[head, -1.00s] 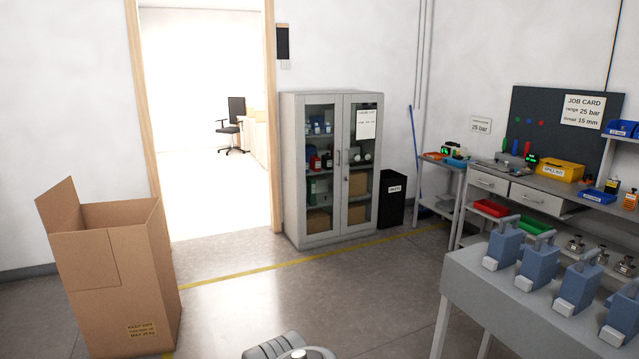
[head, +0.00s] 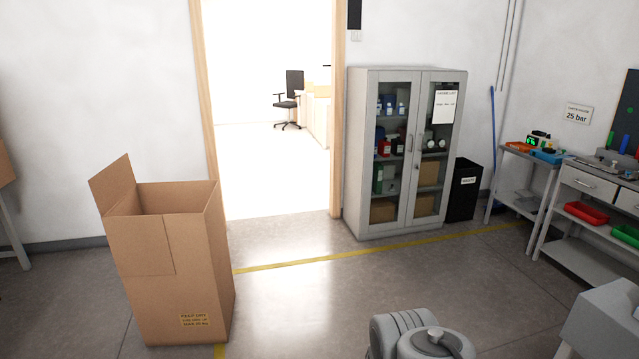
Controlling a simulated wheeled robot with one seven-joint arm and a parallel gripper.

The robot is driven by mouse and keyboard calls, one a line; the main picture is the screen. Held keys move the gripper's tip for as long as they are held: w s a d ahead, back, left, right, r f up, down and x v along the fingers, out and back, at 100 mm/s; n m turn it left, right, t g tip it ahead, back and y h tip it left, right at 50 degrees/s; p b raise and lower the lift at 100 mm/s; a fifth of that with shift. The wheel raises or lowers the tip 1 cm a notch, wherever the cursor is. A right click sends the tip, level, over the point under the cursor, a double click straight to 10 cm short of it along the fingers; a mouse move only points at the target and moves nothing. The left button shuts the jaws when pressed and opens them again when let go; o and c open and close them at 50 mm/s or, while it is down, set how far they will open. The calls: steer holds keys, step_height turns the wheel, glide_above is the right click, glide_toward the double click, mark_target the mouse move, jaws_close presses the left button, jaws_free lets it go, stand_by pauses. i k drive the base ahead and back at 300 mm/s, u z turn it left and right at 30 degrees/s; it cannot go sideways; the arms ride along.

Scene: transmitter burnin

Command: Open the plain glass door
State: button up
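A grey metal cabinet (head: 354,150) with two glass doors stands against the back wall, right of the doorway. The left glass door (head: 390,165) is plain, with no paper on it, and has a vertical handle at its right edge. The right glass door (head: 436,160) carries a white printed sheet (head: 445,106). Both doors look shut. Bottles and boxes show on the shelves behind the glass. Part of my own arm shows at the bottom of the picture. My gripper is not in view.
A tall open cardboard box (head: 170,270) stands on the floor at left, in front of the open doorway. A black waste bin (head: 464,195) is right of the cabinet. Floor before the cabinet is clear.

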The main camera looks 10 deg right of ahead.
mark_target(373, 77)
steer(key=z, duration=0.7)
steer(key=i, duration=5.5)
steer(key=u, duration=0.75)
steer(key=i, duration=0.5)
steer(key=u, duration=0.1)
